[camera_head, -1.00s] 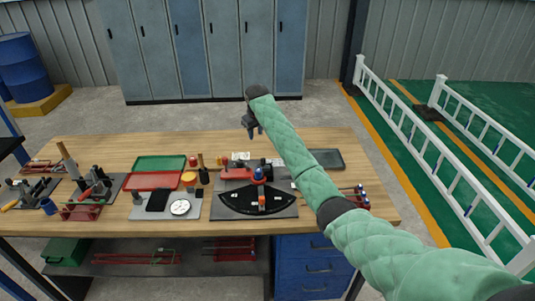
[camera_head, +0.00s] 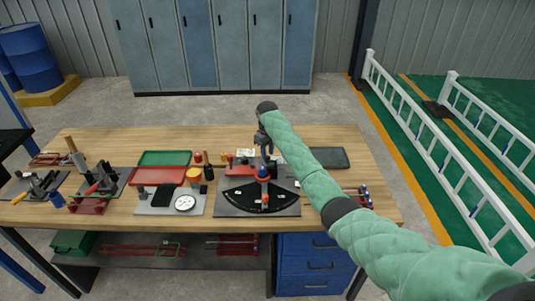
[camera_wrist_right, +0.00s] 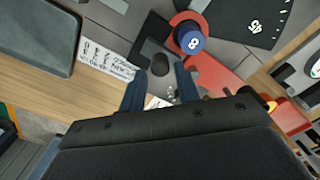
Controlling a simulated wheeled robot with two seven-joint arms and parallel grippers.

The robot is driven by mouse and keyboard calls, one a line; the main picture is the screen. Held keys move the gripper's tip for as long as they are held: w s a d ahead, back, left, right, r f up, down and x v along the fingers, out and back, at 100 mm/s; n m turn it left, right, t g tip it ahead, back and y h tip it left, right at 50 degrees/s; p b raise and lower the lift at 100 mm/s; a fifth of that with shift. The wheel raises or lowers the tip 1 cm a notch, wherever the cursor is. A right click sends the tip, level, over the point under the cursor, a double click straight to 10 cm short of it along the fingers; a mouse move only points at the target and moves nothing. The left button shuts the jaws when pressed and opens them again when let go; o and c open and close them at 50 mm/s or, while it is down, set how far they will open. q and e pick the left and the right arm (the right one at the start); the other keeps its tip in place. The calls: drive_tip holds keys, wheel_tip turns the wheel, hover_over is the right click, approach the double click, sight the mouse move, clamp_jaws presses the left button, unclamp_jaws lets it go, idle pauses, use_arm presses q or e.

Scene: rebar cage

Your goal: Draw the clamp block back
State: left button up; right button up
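The bending station is a grey plate (camera_head: 225,208) with a black fan-shaped scale (camera_head: 238,196), also in the right wrist view (camera_wrist_right: 246,20). A blue-capped post (camera_head: 263,172) with a red collar stands at the scale's back; its cap (camera_wrist_right: 190,38) is marked 8 in the wrist view. Behind the post is a dark block with a round knob (camera_wrist_right: 159,65), which I take for the clamp block. My right gripper (camera_head: 267,148), also in the wrist view (camera_wrist_right: 160,70), is open above it, a finger to each side of the knob; contact cannot be told. My left gripper is out of view.
A dark tray (camera_head: 329,158) lies right of the gripper, and a printed label (camera_wrist_right: 107,60) lies beside the block. Green (camera_head: 165,157) and red (camera_head: 160,176) trays, a yellow-topped pot (camera_head: 194,175) and a dial gauge (camera_head: 185,203) stand to the left.

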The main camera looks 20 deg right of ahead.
sight(267, 162)
drive_tip(key=shift+f+p, duration=0.3)
drive_tip(key=shift+f, duration=1.15)
